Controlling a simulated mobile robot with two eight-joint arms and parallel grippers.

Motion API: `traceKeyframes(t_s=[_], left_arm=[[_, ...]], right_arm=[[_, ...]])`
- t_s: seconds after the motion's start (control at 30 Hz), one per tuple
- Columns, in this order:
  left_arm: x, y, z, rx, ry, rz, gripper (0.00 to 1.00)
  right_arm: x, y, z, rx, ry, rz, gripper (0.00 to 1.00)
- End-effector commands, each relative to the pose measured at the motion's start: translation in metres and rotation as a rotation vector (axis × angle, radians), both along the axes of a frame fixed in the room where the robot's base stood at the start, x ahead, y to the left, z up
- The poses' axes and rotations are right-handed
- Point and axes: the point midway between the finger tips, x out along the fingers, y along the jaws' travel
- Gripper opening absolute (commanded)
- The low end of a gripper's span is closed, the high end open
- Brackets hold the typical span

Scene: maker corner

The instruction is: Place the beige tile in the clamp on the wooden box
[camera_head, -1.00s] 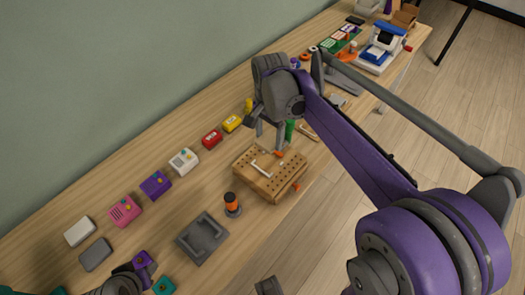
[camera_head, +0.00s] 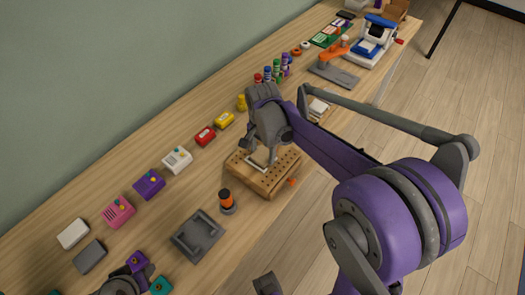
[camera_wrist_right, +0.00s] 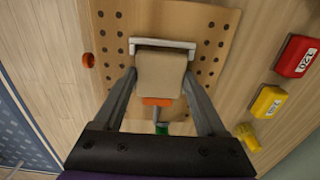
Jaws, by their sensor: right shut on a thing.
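The wooden box (camera_head: 285,166), with rows of holes in its top, stands near the table's front edge. A white clamp bar (camera_wrist_right: 163,46) lies across its top in the right wrist view. My right gripper (camera_wrist_right: 161,80) is shut on the beige tile (camera_wrist_right: 161,72), with one finger on each side. The tile's far end is at the white bar; whether it touches cannot be told. An orange clamp part (camera_wrist_right: 157,102) shows at the tile's near end. In the head view the gripper hides the tile. My left gripper (camera_head: 122,286) is partly in view at bottom left, its fingers unclear.
An orange-black cylinder (camera_head: 226,201) and a grey tray (camera_head: 199,236) stand left of the box. Red (camera_head: 205,136) and yellow (camera_head: 224,120) blocks lie behind it, with several bottles (camera_head: 275,72) further back. An orange knob (camera_head: 292,181) sticks out of the box's side.

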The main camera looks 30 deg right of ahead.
Motion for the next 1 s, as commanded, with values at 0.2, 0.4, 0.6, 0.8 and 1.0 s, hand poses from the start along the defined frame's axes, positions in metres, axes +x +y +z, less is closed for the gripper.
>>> traceKeyframes(t_s=[0.2, 0.4, 0.6, 0.8, 1.0], left_arm=[[0.000, 0.000, -0.002, 0.000, 0.001, 0.000, 0.50], [0.000, 0.000, -0.002, 0.000, 0.001, 0.000, 0.50], [0.000, 0.000, 0.002, 0.000, -0.001, 0.000, 0.50], [0.001, 0.000, 0.007, 0.000, -0.003, 0.000, 0.50], [0.002, 0.000, 0.012, 0.000, -0.004, 0.000, 0.50]], right_arm=[[0.000, 0.000, -0.003, 0.000, 0.000, 0.000, 0.97], [0.000, 0.000, -0.003, 0.000, 0.000, 0.000, 1.00], [0.000, 0.000, 0.010, 0.000, 0.000, 0.000, 1.00], [0.000, 0.000, 0.050, 0.000, 0.000, -0.001, 1.00], [0.000, 0.000, 0.091, 0.000, 0.000, -0.001, 1.00]])
